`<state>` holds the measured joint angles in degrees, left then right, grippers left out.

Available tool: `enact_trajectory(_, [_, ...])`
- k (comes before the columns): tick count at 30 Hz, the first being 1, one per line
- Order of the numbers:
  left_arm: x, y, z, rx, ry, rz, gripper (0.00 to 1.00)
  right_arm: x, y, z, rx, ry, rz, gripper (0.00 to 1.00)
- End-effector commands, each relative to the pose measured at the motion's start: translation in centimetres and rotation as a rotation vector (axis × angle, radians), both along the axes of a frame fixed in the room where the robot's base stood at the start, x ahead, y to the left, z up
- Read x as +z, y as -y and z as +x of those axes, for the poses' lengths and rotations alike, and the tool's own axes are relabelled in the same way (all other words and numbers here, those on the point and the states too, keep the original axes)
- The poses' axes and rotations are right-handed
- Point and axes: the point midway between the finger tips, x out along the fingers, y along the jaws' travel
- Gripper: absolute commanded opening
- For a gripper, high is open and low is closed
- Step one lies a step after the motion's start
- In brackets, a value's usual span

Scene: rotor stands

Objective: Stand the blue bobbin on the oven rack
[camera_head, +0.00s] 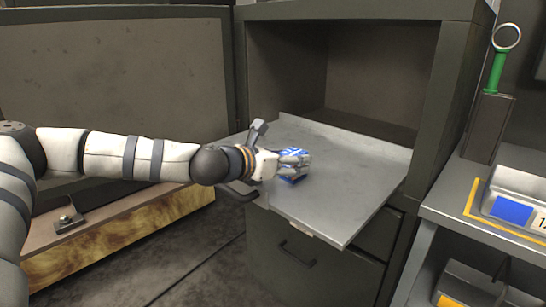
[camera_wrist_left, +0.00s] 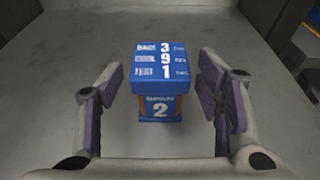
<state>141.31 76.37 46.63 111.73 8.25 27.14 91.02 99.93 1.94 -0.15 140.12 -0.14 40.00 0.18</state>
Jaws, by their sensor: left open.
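The blue bobbin (camera_wrist_left: 160,62) looks like a blue block with white print on top, a "2" on its front and orange at its sides. It stands on a flat grey metal shelf (camera_head: 345,195) that sticks out of a dark cabinet. In the head view the bobbin (camera_head: 291,180) is partly hidden by my left gripper (camera_head: 290,160). My left gripper is open, its purple-padded fingers to the left and right of the bobbin, with gaps on both sides in the wrist view. No wire oven rack can be made out. My right gripper is not in view.
The cabinet opening (camera_head: 375,75) behind the shelf is empty. A side counter (camera_head: 448,205) at right holds a green-handled ring tool (camera_head: 496,72) in a dark holder and a grey bin (camera_head: 520,190). A drawer (camera_head: 310,262) is below the shelf.

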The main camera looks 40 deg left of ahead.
Motion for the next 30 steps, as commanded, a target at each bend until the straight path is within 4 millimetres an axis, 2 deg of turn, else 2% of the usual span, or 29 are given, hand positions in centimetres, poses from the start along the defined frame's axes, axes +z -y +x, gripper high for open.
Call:
enact_trajectory(1, [1.4,-0.1,-1.2,0.001,0.014,-0.006,0.60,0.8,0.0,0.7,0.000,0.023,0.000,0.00])
enact_trajectory(3, [2.3,-0.3,-2.9,0.003,0.018,-0.005,0.60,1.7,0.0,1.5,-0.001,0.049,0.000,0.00])
enact_trajectory(9, [3.9,-0.5,-7.3,0.002,0.023,-0.005,0.60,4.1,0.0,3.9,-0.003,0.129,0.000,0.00])
enact_trajectory(12, [4.0,-0.7,-8.8,0.003,0.018,-0.003,0.60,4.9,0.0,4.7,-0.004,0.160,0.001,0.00])
enact_trajectory(17, [3.5,-0.7,-9.6,0.000,0.008,-0.001,0.60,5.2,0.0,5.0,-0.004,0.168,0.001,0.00])
enact_trajectory(30, [3.1,-0.7,-9.5,0.000,0.003,0.000,0.60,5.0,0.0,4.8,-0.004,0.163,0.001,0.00])
